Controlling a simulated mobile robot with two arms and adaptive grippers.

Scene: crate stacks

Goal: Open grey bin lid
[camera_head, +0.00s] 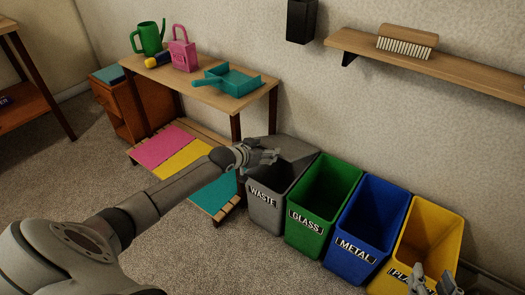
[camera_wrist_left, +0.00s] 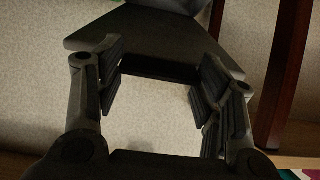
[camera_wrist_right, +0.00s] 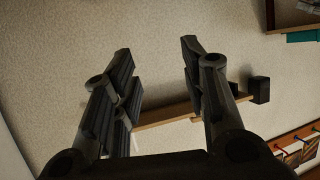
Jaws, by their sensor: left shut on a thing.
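The grey bin (camera_head: 264,212) labelled WASTE stands at the left end of a row of bins against the wall. Its grey lid (camera_head: 299,148) is raised at the back, and the dark inside of the bin shows below it. My left gripper (camera_head: 270,156) is at the lid's left part, above the bin.
Open green (camera_head: 298,238), blue (camera_head: 345,258) and yellow (camera_head: 447,225) bins stand close to the right of the grey one. A wooden table (camera_head: 243,102) with a watering can, padlock and dustpan is at the left. A shelf (camera_head: 460,72) holds a brush. Carpet in front is clear.

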